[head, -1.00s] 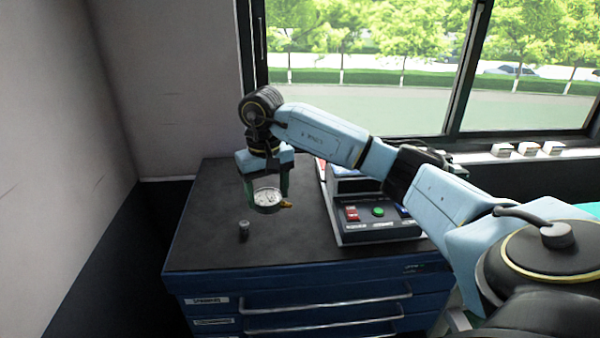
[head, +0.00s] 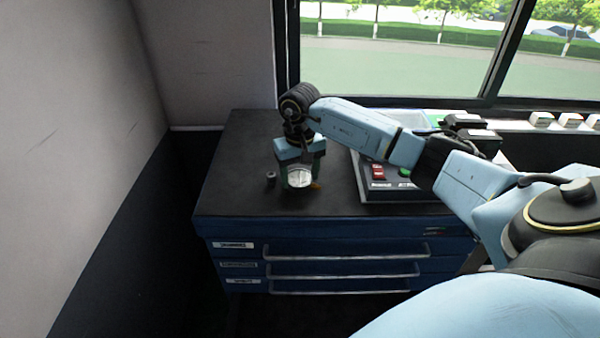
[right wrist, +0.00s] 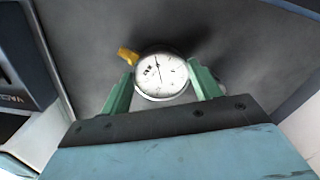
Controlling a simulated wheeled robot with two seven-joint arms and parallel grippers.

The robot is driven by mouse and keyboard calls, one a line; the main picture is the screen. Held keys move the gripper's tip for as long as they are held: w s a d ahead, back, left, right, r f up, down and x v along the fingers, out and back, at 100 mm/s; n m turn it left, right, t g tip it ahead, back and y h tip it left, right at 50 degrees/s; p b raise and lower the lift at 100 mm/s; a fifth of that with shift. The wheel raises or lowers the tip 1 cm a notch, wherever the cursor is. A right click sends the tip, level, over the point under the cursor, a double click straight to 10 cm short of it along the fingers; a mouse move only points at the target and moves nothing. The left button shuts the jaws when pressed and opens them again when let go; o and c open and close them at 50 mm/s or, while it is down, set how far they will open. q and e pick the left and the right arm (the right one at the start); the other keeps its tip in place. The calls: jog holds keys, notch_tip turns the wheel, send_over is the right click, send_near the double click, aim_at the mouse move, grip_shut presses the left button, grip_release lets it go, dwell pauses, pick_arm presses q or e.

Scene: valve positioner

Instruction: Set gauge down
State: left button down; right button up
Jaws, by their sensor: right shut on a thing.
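The gauge (head: 300,177) is round with a white dial and a brass-coloured fitting. It is between the fingers of my right gripper (head: 300,176), over the dark top of the blue cabinet (head: 245,190). In the right wrist view the gauge (right wrist: 161,75) faces the camera, with the green fingers of the right gripper (right wrist: 163,88) closed on its two sides. The brass fitting (right wrist: 127,55) sticks out at upper left. I cannot tell whether the gauge touches the cabinet top. My left gripper is out of view.
A small grey metal piece (head: 271,177) stands on the cabinet top just left of the gauge. A control box (head: 385,190) with red and green buttons is to the right. The cabinet top behind and left is mostly clear. A wall and window border it.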

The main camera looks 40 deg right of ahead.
aim_at(300, 178)
jog(key=o, duration=1.1)
jog(key=shift+f, duration=0.1)
notch_tip(300, 178, up, 12)
jog(key=shift+r+b, duration=0.2)
jog(key=shift+b, duration=0.25)
